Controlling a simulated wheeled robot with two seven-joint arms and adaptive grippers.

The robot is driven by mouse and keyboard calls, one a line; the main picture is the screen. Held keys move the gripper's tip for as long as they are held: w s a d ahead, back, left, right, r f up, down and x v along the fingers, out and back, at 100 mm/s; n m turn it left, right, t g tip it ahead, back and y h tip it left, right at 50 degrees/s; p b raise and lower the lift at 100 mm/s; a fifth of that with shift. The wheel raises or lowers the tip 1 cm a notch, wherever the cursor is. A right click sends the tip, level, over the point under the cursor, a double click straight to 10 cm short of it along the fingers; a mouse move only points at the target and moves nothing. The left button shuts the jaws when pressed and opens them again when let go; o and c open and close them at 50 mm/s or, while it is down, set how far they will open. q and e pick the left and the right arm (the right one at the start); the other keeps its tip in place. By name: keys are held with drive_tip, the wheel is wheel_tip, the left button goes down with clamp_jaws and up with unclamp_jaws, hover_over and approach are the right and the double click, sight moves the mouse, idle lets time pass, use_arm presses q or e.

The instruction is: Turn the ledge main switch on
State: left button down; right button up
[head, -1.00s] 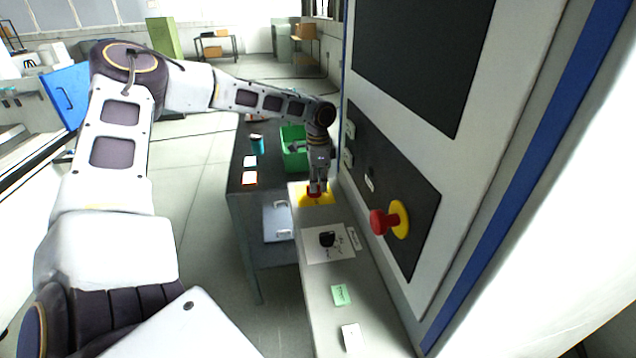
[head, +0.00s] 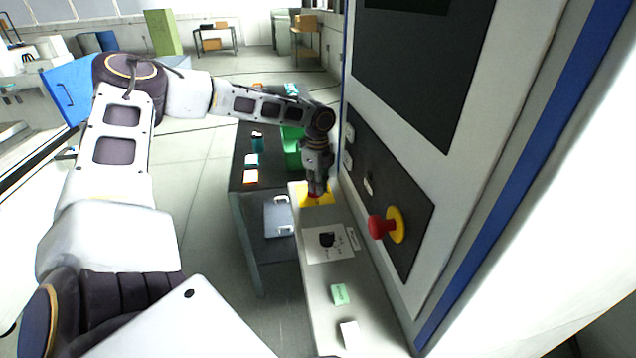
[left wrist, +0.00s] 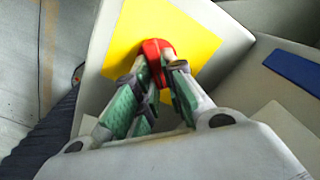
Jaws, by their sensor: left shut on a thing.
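The ledge main switch is a red handle (left wrist: 153,49) on a yellow plate (left wrist: 190,28), set on the pale ledge (head: 322,290) at its far end. In the head view the yellow plate (head: 323,199) shows under my left gripper (head: 316,191), which hides most of the red handle. In the left wrist view my left gripper (left wrist: 158,72) has its green-padded fingers closed on the red handle, one on each side. The exact angle of the handle is hard to tell. My right gripper is not in view.
A red mushroom button on a yellow collar (head: 397,226) sticks out from the cabinet's dark panel, right of the ledge. A dark table (head: 250,205) stands to the left.

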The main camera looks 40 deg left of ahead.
use_arm(q)
drive_tip(key=shift+s+m, duration=0.1)
drive_tip(key=shift+m, duration=1.1)
drive_tip(key=m+p, duration=0.1)
drive_tip(key=m, duration=0.2)
drive_tip(key=shift+s, duration=0.15)
drive_tip(key=shift+a+m, duration=0.1)
drive_tip(key=shift+m, duration=0.7)
drive_tip(key=shift+s+m, duration=0.15)
drive_tip(key=shift+m, duration=0.85)
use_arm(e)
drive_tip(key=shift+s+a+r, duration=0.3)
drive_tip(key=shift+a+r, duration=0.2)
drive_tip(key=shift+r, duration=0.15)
use_arm(q)
drive_tip(key=c, duration=1.5)
unclamp_jaws()
drive_tip(key=shift+c, duration=0.2)
drive_tip(key=shift+o, duration=0.3)
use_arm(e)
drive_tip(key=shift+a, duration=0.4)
